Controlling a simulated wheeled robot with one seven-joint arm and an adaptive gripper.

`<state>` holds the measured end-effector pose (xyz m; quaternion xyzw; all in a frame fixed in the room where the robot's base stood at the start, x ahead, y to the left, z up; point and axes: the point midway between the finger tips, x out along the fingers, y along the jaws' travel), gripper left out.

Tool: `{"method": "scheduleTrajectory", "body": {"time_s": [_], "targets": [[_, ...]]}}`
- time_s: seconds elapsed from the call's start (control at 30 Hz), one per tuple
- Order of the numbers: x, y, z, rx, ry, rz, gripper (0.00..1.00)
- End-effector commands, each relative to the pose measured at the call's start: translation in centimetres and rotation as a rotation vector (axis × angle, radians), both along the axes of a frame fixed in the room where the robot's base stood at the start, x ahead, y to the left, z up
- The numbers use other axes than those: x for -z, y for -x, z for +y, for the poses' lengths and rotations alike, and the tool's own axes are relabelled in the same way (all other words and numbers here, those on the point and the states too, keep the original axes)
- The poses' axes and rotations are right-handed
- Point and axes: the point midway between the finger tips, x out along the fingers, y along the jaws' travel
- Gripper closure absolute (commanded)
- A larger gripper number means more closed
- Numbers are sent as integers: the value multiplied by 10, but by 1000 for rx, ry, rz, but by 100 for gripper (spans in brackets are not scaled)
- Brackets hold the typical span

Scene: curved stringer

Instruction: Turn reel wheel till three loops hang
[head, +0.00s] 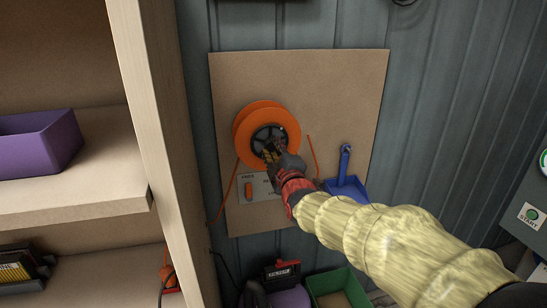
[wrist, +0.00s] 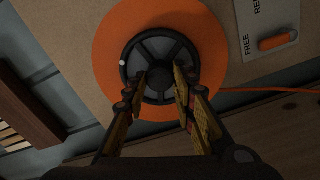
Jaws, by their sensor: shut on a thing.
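The orange reel (head: 249,113) is mounted on a tan board, with a dark spoked wheel (head: 262,135) at its middle. In the wrist view the wheel (wrist: 160,42) faces me, with a small white dot at its left rim. My gripper (wrist: 161,77) is shut on the hub of the wheel, one finger on each side. In the head view my gripper (head: 272,152) covers the lower part of the wheel. An orange cord (head: 229,188) runs down from the reel's left side, and an orange strand (head: 313,155) shows at the right. I cannot make out separate loops.
Below the reel is a label plate with an orange lever (head: 249,191), marked FREE at one end. A blue dustpan (head: 345,185) hangs at right. A wooden shelf with a purple bin (head: 38,144) stands left. A green crate (head: 338,287) is below; a START button (head: 532,214) is far right.

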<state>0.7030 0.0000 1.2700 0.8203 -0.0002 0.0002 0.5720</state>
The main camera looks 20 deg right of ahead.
Motion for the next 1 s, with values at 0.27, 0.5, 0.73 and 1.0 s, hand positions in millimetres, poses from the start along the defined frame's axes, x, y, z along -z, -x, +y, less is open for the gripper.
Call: {"method": "scheduleTrajectory", "body": {"time_s": [0.27, 0.5, 0.73, 1.0], "targets": [[2, 0, 0, 0, 162, 1, 99], [1, 0, 0, 0, 229, 1, 99], [1, 0, 0, 0, 245, 1, 99], [1, 0, 0, -1, 245, 2, 99]]}}
